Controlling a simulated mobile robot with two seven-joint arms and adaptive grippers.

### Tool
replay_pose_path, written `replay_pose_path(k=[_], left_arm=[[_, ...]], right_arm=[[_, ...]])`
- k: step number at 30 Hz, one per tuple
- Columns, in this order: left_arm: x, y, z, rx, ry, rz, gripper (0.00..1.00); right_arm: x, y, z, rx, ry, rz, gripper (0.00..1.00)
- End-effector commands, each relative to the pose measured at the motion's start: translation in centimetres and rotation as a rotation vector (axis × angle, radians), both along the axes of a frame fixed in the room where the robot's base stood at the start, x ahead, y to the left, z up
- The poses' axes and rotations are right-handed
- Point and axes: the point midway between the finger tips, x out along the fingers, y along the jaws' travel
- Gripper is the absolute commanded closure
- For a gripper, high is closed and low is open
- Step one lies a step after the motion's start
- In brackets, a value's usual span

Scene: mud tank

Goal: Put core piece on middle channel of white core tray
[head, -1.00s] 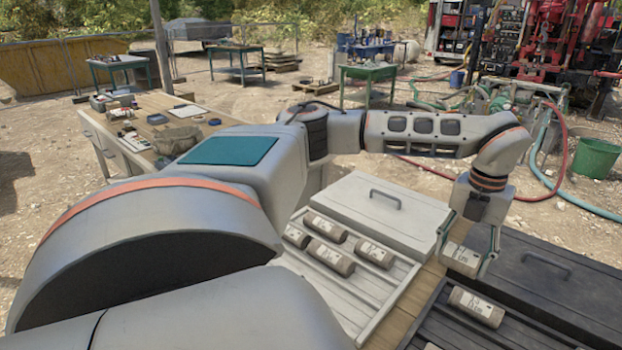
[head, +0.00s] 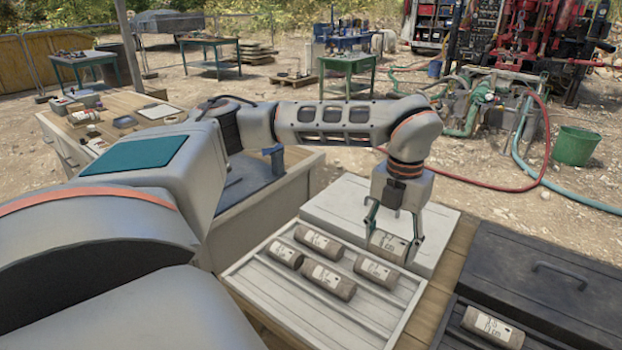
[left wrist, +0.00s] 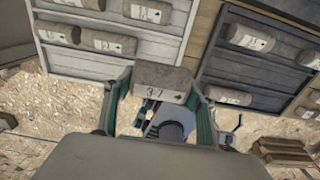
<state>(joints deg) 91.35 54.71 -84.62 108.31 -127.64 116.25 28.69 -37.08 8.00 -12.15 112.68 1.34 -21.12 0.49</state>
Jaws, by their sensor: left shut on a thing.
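My left gripper (head: 393,250) is shut on a grey-brown core piece (head: 388,246) with a white label, held raised in front of the white tray's lid. The left wrist view shows the same core piece (left wrist: 163,79) between the green-edged fingers. The white core tray (head: 268,302) lies below and left of the gripper. Its back channel holds core pieces (head: 320,240) and (head: 376,271). The middle channel holds core pieces (head: 285,255) and (head: 328,280), with bare space toward its right end. The front channel looks empty. My right gripper is not in view.
A white lid (head: 335,206) adjoins the tray's back edge. A dark tray (head: 455,325) with a labelled core piece (head: 493,327) lies to the right, with a dark handled lid (head: 540,270) behind it. A wooden strip (head: 449,275) separates the trays.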

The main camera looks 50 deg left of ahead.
Motion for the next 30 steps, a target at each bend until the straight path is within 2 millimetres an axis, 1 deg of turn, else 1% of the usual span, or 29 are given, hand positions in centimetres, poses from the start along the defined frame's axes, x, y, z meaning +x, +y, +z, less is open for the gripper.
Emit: replay_pose_path(k=[6, 8, 10, 14, 24, 27, 30], left_arm=[[-0.2, -0.1, 0.0, 0.0, -0.002, -0.007, 0.8], [-0.2, -0.1, -0.3, 0.0, 0.0, -0.007, 0.8], [-0.2, -0.1, -1.2, 0.0, 0.001, -0.007, 0.8], [-0.3, -0.1, -4.0, 0.0, 0.005, -0.008, 0.8], [-0.3, -0.1, -12.0, 0.0, 0.003, -0.006, 0.8], [-0.3, -0.1, -13.9, 0.0, 0.002, -0.007, 0.8], [-0.2, -0.1, -15.1, 0.0, 0.001, -0.006, 0.8]], right_arm=[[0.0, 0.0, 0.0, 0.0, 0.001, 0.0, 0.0], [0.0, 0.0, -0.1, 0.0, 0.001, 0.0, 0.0], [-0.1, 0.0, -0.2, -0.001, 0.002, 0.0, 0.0], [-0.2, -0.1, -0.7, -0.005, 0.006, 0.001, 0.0], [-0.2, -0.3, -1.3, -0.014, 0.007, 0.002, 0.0], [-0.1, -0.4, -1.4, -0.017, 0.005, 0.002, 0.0], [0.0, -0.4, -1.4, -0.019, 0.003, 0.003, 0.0]])
